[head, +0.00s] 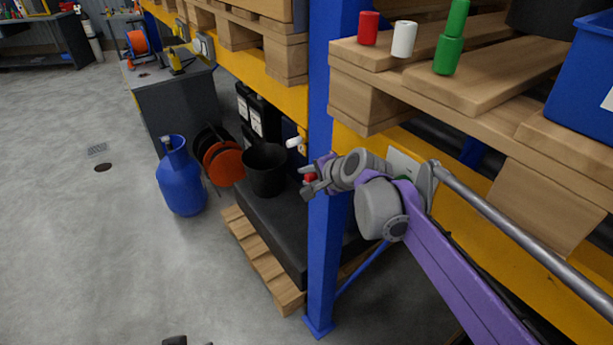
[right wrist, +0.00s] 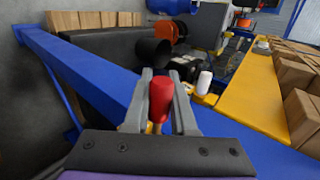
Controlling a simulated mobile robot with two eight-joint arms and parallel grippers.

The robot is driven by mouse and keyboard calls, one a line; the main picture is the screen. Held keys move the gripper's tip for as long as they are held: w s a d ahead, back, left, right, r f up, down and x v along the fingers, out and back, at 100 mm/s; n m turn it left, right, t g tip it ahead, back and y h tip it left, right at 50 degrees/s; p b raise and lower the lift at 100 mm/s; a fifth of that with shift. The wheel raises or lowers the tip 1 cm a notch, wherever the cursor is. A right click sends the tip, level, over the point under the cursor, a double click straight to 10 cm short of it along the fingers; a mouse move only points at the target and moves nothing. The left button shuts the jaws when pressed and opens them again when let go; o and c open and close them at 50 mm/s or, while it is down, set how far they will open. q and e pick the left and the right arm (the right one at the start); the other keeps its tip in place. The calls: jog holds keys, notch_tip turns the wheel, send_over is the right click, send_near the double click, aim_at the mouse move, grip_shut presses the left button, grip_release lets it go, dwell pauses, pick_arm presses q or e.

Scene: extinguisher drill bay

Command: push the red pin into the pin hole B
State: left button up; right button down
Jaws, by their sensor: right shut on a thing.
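My right gripper (head: 309,184) is shut on the red pin (head: 309,177), in front of the blue rack post in the head view. In the right wrist view the red pin (right wrist: 160,98) stands up between the two grey fingers (right wrist: 159,100), with a yellowish part below it. A white pin (head: 293,142) sticks out sideways by the post, left of and above my gripper, apart from the red pin. It also shows in the right wrist view (right wrist: 203,82), to the right of the fingers. I cannot make out pin hole B. Dark tips at the head view's bottom edge may be my left gripper (head: 190,342).
The blue post (head: 324,240) and yellow beam (head: 265,65) stand close to my right gripper. A shelf (head: 480,75) bears red, white and green cylinders and a blue bin (head: 595,90). Below are a black bucket (head: 264,172) and blue gas cylinder (head: 180,180). The left floor is clear.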

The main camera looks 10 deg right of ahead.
pick_arm(q)
jog(key=shift+w+r, duration=0.1)
jog(key=shift+r, duration=0.1)
pick_arm(e)
jog(key=shift+w+d, duration=0.35)
jog(key=shift+d, duration=0.35)
dwell(0.5)
pick_arm(q)
jog(key=shift+a, duration=0.25)
pick_arm(e)
jog(key=shift+w+d+r, duration=0.1)
jog(key=shift+w+d, duration=0.05)
jog(key=shift+d, duration=0.2)
dwell(0.4)
jog(key=shift+f, duration=0.2)
dwell(0.6)
